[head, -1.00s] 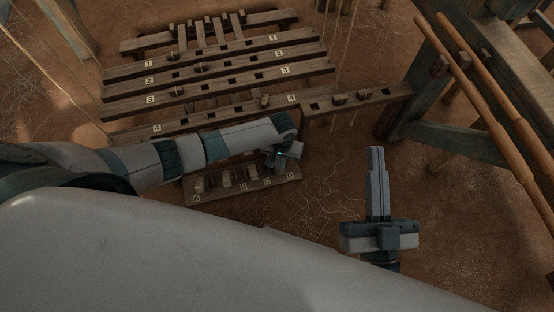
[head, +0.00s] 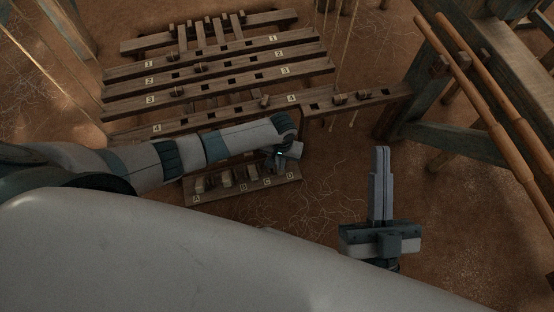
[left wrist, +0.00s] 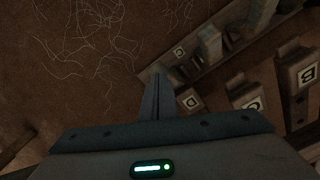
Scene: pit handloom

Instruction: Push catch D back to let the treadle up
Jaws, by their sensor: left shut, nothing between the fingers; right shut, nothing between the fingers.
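The catch board (head: 230,194) lies low on the earth floor, with lettered plates A to D along its near edge. The plate lettered D (head: 290,177) is at its right end. My left gripper (head: 279,168) is shut and empty over this right end, and it covers catch D in the head view. In the left wrist view the shut fingers (left wrist: 157,88) point at the board's end, just left of a block lettered D (left wrist: 191,102). I cannot tell whether they touch it. My right gripper (head: 380,165) is shut and empty, out to the right above bare floor.
Numbered wooden bars (head: 220,65) with pegs and slots lie behind the board. A beam (head: 370,105) joins them on the right. The heavy loom frame (head: 465,145) stands at the far right. The floor between the board and my right gripper is clear.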

